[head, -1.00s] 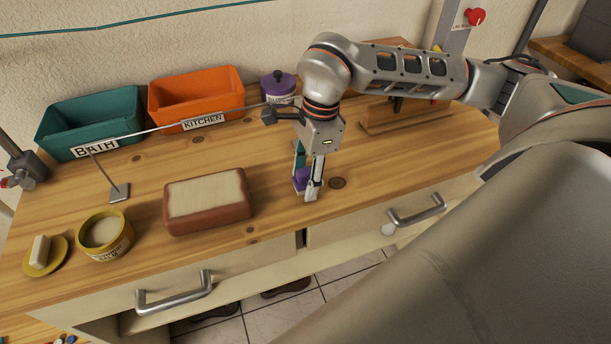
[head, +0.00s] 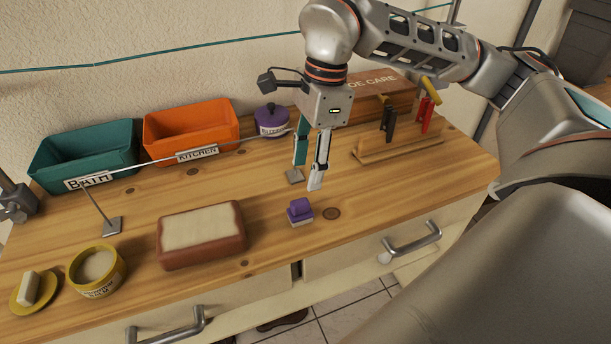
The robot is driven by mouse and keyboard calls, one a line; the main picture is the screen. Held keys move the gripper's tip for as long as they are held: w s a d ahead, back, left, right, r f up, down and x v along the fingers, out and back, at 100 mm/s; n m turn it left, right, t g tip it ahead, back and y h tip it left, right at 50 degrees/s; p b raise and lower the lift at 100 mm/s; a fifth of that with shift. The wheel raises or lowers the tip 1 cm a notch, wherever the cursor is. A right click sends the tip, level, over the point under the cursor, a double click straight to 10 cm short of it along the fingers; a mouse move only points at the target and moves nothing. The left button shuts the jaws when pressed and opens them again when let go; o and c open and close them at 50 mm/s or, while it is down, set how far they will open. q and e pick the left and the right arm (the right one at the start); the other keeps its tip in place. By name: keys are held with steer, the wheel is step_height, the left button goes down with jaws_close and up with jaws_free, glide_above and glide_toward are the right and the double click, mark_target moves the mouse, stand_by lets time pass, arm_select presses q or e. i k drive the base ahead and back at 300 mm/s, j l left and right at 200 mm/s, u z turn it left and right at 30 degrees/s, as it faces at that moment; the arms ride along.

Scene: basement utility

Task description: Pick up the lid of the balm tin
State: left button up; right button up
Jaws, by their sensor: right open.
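My right gripper (head: 306,176) is open and empty, pointing down above the counter. It is behind and above a small purple-topped block (head: 300,211), apart from it, and far right of the tin and disc. My left gripper does not show clearly.
A brown block with a pale top (head: 202,236) lies between tin and purple block. A thin rail (head: 200,154) on stands crosses before the teal bin (head: 85,152) and orange bin (head: 191,130). A purple lidded jar (head: 271,121) and wooden rack (head: 415,140) stand behind.

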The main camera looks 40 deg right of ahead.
mark_target(36, 289)
steer(key=k, duration=1)
